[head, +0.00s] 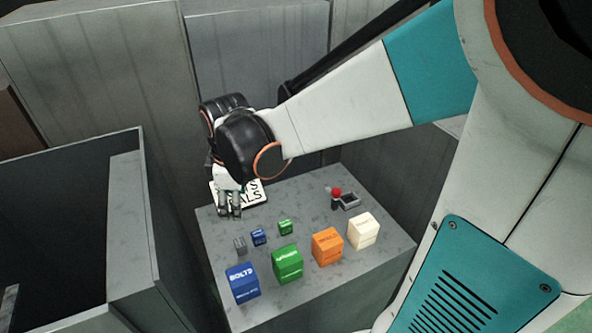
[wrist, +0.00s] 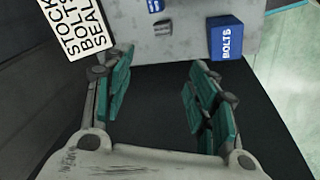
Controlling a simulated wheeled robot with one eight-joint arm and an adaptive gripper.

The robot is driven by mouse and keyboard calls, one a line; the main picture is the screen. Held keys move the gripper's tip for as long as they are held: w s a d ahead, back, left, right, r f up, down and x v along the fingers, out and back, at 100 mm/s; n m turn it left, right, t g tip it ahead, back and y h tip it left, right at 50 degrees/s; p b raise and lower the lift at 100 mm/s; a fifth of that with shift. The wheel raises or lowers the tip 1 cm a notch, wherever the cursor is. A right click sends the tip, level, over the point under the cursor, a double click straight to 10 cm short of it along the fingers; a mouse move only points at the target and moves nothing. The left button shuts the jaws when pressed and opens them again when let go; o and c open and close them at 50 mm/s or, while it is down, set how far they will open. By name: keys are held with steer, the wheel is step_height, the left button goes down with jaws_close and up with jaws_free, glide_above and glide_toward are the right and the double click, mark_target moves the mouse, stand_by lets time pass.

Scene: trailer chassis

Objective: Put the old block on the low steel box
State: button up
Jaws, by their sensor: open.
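A small worn grey block (head: 240,245), which looks like the old block, sits at the left front of a grey steel work surface (head: 325,280). It also shows near the top of the wrist view (wrist: 163,27), beyond the fingertips. My gripper (head: 230,212) is over the left back part of the surface, behind the grey block. In the wrist view my gripper (wrist: 162,70) is open, with nothing between its green pads. A low grey box top (head: 85,320) shows at the bottom left; I cannot tell if it is the low steel box.
Blue BOLTS (head: 242,283), green (head: 287,264), orange (head: 327,247) and cream (head: 362,231) boxes stand in a row. Small blue (head: 259,237) and green (head: 285,227) blocks stand behind. A lettered card (head: 250,194) and red-knobbed lever (head: 336,194) are farther back. Tall steel walls surround.

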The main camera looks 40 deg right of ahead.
steer(key=s+r+m+t, duration=0.5)
steer(key=s+r+m, duration=0.2)
steer(key=s+m, duration=0.3)
steer(key=s, duration=0.2)
steer(key=shift+s+a+r+m, duration=0.35)
steer(key=shift+m, duration=0.05)
